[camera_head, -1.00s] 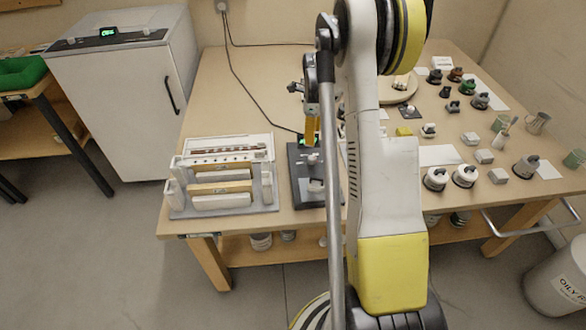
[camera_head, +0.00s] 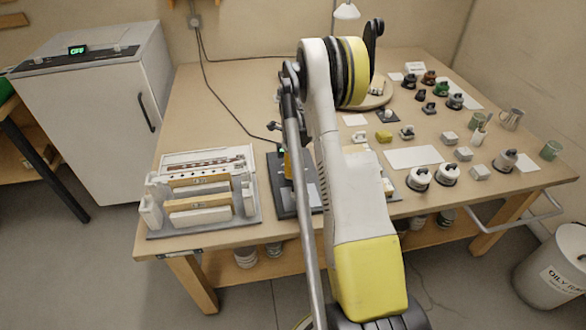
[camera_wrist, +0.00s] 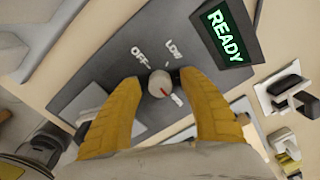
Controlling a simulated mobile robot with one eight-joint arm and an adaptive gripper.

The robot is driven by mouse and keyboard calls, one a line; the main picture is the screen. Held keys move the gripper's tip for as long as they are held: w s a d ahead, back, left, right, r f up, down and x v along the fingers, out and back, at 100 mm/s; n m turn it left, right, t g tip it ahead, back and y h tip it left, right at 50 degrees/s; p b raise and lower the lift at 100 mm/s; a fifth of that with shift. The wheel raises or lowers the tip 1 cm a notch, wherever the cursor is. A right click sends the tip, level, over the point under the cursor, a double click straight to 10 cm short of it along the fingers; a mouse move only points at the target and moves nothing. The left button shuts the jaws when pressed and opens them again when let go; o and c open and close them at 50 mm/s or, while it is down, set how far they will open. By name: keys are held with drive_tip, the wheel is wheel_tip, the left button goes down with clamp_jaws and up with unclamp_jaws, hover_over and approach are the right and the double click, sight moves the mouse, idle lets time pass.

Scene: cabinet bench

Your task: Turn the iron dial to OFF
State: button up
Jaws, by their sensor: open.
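In the wrist view, the iron dial (camera_wrist: 159,84) is a small round grey knob on a dark panel (camera_wrist: 100,75). Its red mark faces the lower right, toward a small white label that I cannot read. The OFF and LOW labels are above the knob. A display beside them reads READY in green. My gripper (camera_wrist: 158,81) is open, with one yellow finger on each side of the knob. I cannot tell whether either finger touches it. In the head view the dark panel (camera_head: 283,200) shows on the bench, but my arm hides the dial.
A grey rack (camera_head: 205,220) stands just left of the panel. Irons, mugs and small blocks lie on the bench (camera_head: 225,100) to the right. A white cabinet (camera_head: 95,115) stands at the left, and a bin (camera_head: 550,275) at the lower right.

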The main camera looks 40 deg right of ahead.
clamp_jaws()
